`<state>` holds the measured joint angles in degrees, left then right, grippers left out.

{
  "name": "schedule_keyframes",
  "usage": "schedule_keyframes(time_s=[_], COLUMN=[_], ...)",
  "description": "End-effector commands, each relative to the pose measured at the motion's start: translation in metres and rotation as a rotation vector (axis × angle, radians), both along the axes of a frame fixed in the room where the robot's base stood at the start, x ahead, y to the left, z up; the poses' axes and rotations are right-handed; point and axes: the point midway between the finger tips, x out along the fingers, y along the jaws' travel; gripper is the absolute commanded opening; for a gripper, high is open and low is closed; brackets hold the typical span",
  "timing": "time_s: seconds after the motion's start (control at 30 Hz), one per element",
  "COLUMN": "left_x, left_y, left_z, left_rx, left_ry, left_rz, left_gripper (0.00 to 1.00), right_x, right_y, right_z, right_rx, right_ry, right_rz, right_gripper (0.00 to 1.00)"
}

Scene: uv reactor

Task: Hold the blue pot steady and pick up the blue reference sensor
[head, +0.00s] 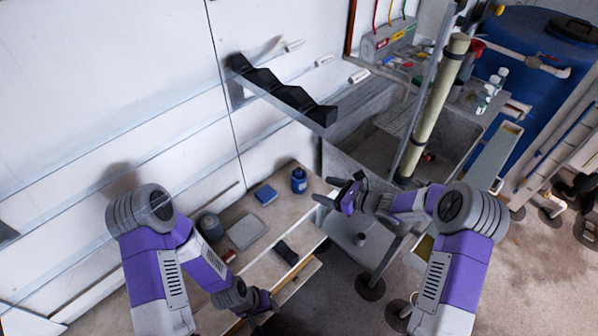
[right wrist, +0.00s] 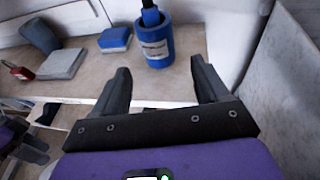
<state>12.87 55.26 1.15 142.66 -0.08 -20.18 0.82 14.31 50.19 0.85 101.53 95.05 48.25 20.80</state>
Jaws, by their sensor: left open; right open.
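The blue pot (head: 299,184) stands upright near the back right end of the wooden bench. It also shows in the right wrist view (right wrist: 156,50), with a pale label. The blue reference sensor (right wrist: 150,16), with a dark upper part, stands in the pot's mouth; its top is cut off by the frame edge. My right gripper (head: 329,191) is open and empty, just right of the pot. In the right wrist view its fingers (right wrist: 162,85) point toward the pot, apart from it. My left gripper (head: 264,302) is low at the bench's front edge, open, its fingers hard to make out.
A red padlock (right wrist: 20,72) shows at the left. A black stepped rack (head: 283,92) hangs on the wall above.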

Motion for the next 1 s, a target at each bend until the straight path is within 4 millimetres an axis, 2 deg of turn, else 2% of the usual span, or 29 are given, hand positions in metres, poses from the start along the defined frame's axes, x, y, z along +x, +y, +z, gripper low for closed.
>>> schedule_keyframes(time_s=[0.7, 1.0], left_x=[-0.001, -0.001], left_y=[0.000, 0.000], left_z=[-0.037, -0.041], left_rx=[0.000, 0.000], left_ry=[0.001, 0.001], left_rz=[0.000, 0.000], left_gripper=[0.43, 0.43], right_x=[0.046, 0.053], right_y=[0.070, 0.078], right_z=[-0.029, -0.030], right_rx=[0.001, 0.000], right_ry=[0.001, 0.001], right_rz=[0.003, 0.002], right_gripper=[0.74, 0.74])
